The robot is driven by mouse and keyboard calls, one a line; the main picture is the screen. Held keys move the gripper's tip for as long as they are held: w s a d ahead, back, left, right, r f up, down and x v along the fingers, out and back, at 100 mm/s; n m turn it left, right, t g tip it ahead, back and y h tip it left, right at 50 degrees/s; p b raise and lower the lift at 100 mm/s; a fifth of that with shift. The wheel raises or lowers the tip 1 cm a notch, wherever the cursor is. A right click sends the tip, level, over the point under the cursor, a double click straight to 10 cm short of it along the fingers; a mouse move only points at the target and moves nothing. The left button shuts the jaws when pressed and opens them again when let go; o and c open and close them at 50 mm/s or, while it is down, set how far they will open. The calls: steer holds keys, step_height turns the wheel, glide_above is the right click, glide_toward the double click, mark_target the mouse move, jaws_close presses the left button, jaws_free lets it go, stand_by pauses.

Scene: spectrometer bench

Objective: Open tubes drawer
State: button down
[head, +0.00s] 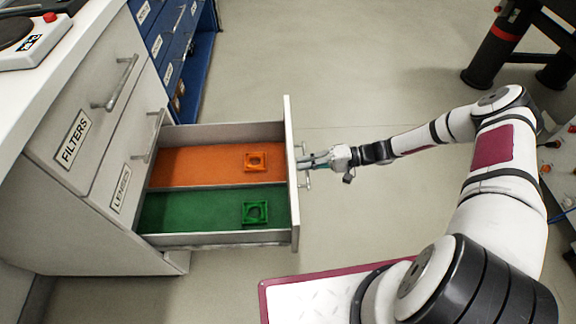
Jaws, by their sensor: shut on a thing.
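A white drawer (293,130) stands pulled far out of the cabinet, below the ones labelled LENSES and FILTERS. Its own label is not in view. It has an orange-lined compartment with an orange square holder (255,161) and a green-lined one with a green square holder (255,212). My gripper (308,163) is at the drawer's outer front face, shut on its metal handle (306,181). The fingers partly hide the handle.
The FILTERS drawer (82,115) and the LENSES drawer (125,180) are closed, with bar handles. A blue cabinet (200,60) stands behind. A hotplate-like device (35,40) sits on the counter. A black stand (495,50) is at top right.

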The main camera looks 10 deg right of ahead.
steer(key=shift+v, duration=1)
steer(key=shift+f, duration=0.25)
steer(key=c, duration=1.7)
jaws_free()
steer(key=shift+d, duration=0.1)
steer(key=w+v, duration=0.1)
steer(key=v, duration=1)
steer(key=shift+s+d+r, duration=0.2)
steer(key=shift+s+d, duration=0.2)
steer(key=shift+s, duration=0.05)
steer(key=shift+r, duration=0.1)
